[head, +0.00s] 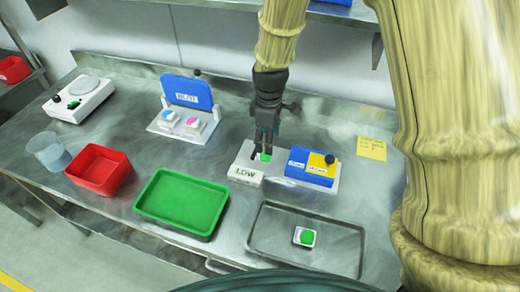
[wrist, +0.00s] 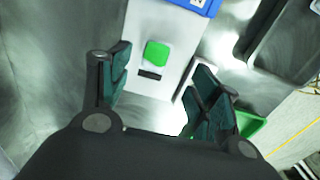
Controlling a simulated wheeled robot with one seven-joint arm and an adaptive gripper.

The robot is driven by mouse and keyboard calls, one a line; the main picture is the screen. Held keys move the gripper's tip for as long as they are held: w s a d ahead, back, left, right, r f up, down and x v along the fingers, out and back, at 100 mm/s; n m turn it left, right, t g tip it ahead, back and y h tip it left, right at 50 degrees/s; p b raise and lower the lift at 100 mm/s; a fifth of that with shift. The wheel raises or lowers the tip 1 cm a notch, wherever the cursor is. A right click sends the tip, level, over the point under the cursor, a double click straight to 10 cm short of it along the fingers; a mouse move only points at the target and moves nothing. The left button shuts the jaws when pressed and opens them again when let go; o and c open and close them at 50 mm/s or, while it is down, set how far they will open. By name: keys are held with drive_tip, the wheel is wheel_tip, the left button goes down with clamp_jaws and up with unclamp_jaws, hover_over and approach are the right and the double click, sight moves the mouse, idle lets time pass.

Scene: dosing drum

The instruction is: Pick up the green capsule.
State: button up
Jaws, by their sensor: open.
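A small green rounded piece (wrist: 157,53), which looks like the green capsule, lies on a pale plate (wrist: 140,20) beside a short dark slot. In the head view the green piece (head: 266,157) shows just beside my fingers, on the white stand labelled LDW (head: 245,175). My gripper (head: 260,155) points down over this stand. In the wrist view my gripper (wrist: 160,82) is open and empty, its fingers spread left and right. The green piece lies ahead between the finger lines; I cannot tell the exact height gap. Another green piece (head: 307,238) sits in a small white dish.
A blue and yellow box (head: 312,168) with a black knob stands right of the gripper. In front are a green tray (head: 180,203) and a grey metal tray (head: 340,250) bearing the white dish. A red bin (head: 98,170) and a blue-lidded holder (head: 187,92) stand left.

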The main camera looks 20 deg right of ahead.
sight(270, 158)
drive_tip(key=shift+s+d+f, duration=0.1)
drive_tip(key=shift+s+f, duration=0.1)
drive_tip(key=shift+s, duration=0.4)
drive_tip(key=shift+s+d+f, duration=0.1)
drive_tip(key=shift+s+f, duration=0.1)
drive_tip(key=shift+s, duration=0.35)
drive_tip(key=w+f+p, duration=0.1)
drive_tip(key=w+f, duration=0.2)
drive_tip(key=shift+w+f, duration=0.1)
drive_tip(key=shift+f, duration=0.15)
drive_tip(key=shift+s+d+f+p, duration=0.25)
drive_tip(key=shift+s+f+p, duration=0.35)
drive_tip(key=shift+s+p, duration=0.15)
drive_tip(key=shift+w+f, duration=0.3)
drive_tip(key=shift+f, duration=0.35)
drive_tip(key=shift+w+f, duration=0.25)
drive_tip(key=shift+f, duration=0.4)
drive_tip(key=shift+s+r, duration=0.25)
drive_tip(key=shift+s, duration=0.05)
drive_tip(key=shift+w+f, duration=0.15)
drive_tip(key=shift+w, duration=0.1)
drive_tip(key=c, duration=0.8)
drive_tip(key=shift+s, duration=0.15)
